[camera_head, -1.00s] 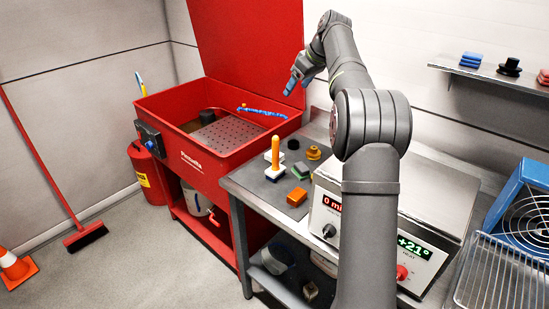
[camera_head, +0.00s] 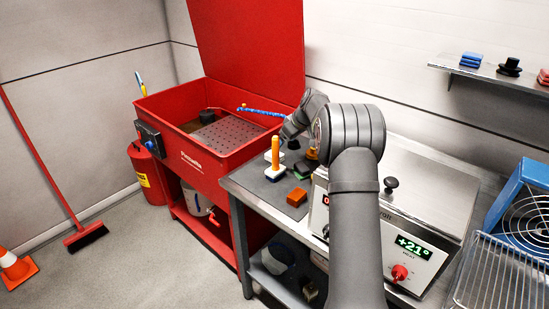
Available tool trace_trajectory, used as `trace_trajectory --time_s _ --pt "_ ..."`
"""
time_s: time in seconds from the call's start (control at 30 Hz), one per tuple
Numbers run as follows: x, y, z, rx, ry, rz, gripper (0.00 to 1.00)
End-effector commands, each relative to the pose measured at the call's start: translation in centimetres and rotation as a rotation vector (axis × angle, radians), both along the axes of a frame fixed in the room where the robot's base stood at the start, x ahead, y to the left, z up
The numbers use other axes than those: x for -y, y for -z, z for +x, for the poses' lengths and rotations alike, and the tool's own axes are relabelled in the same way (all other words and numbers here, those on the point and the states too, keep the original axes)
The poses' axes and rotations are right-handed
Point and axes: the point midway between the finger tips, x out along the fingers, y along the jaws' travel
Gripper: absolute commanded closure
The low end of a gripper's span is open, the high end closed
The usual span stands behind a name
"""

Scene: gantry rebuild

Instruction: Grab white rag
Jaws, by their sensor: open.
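My gripper (camera_head: 289,132) is small in view, low over the back of the metal bench, just behind and right of an upright orange peg (camera_head: 275,150). Its jaws are open, and I see nothing between them. I cannot clearly make out a white rag. My forearm hides part of the bench behind the small blocks.
The red parts washer (camera_head: 205,165), lid raised, stands at the left with a blue brush hose (camera_head: 262,112). A heating unit (camera_head: 421,205) stands at the right.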

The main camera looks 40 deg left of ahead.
Motion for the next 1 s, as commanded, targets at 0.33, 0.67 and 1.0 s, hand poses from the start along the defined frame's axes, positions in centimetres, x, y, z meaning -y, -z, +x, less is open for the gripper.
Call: trace_trajectory --time_s 0.33,0.67,1.0 --pt "-2.0 3.4 0.0 0.000 0.000 0.000 0.27" --pt "-4.1 6.7 -0.3 -0.001 0.000 -0.002 0.27" --pt "-4.7 7.7 -0.2 0.000 0.000 0.000 0.29"
